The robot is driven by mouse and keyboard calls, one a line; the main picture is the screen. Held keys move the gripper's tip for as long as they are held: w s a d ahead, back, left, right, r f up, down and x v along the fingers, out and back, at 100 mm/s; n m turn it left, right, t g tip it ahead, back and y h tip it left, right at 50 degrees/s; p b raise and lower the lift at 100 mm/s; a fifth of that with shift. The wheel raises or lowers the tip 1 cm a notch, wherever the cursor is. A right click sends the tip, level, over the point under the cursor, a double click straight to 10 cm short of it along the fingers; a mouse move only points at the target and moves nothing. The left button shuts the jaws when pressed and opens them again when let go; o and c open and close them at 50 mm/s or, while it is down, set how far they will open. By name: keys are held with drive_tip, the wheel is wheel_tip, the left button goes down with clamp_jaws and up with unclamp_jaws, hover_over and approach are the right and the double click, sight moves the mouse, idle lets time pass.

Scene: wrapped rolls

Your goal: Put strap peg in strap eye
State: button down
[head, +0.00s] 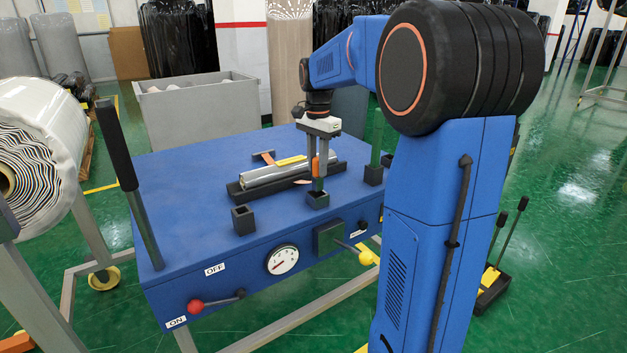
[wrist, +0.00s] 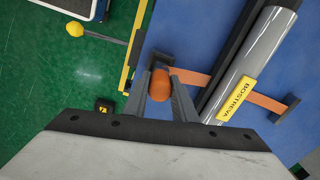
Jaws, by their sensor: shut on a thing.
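My gripper (head: 317,173) points down near the front edge of the blue table, in front of the wrapped roll. It is shut on a peg with an orange top (head: 315,164) and a green lower part (head: 318,185). The orange top also shows between the fingers in the wrist view (wrist: 160,86). The peg looks upright, right over a dark square block (head: 318,201); I cannot tell whether its tip is inside. The orange strap (wrist: 198,77) passes across the grey roll (wrist: 240,62), between this block and a dark end piece (wrist: 284,107).
The roll lies in a black cradle (head: 240,191). An empty dark square socket (head: 243,220) stands to the left, and a green post (head: 377,137) in a dark base to the right. A black lever (head: 128,170) rises at the table's left. The blue tabletop (head: 180,190) is clear at left.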

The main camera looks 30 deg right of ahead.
sight(317, 181)
drive_tip(key=shift+f, duration=2.2)
drive_tip(key=shift+f, duration=0.1)
drive_tip(key=c, duration=1.5)
unclamp_jaws()
drive_tip(key=shift+o, duration=0.2)
